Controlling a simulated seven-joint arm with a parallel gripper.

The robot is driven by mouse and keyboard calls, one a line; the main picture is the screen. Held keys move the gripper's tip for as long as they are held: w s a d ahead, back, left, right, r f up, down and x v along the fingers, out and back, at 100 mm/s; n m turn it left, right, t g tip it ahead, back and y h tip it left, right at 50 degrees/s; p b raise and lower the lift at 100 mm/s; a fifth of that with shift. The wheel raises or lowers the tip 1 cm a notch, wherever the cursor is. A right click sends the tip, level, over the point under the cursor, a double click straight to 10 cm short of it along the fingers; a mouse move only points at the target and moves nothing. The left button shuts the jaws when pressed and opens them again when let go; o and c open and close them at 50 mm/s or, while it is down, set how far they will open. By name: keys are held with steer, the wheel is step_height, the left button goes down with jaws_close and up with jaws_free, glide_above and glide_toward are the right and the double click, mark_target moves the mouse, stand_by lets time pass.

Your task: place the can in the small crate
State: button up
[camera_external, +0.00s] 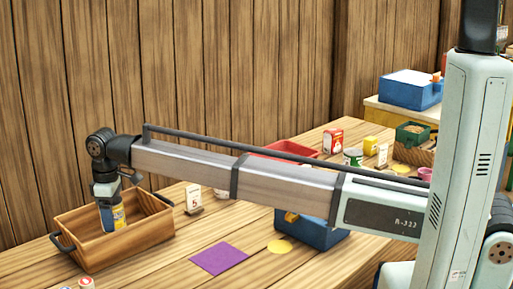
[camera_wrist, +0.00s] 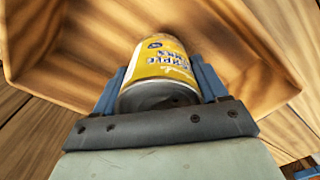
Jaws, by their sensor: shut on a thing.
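The can (camera_external: 118,216) has a yellow and blue label. My gripper (camera_external: 106,205) is shut on it and holds it within the wooden crate (camera_external: 152,225) at the left of the table. The crate has dark handles and its front wall shows below the can. In the wrist view, the can (camera_wrist: 162,62) lies between my two blue fingers (camera_wrist: 160,92), with the crate's wooden inside (camera_wrist: 70,40) around it. I cannot tell whether the can touches the crate's floor.
A purple sheet (camera_external: 220,258) and a yellow disc (camera_external: 280,246) lie on the table. A blue bin (camera_external: 318,236) and a red tray (camera_external: 290,150) are near my arm. Small round items (camera_external: 86,283) lie at the front left.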

steer(key=shift+f, duration=1.05)
steer(key=shift+f, duration=0.15)
steer(key=o, duration=1.3)
step_height(320, 180, up, 12)
steer(key=shift+r, duration=0.15)
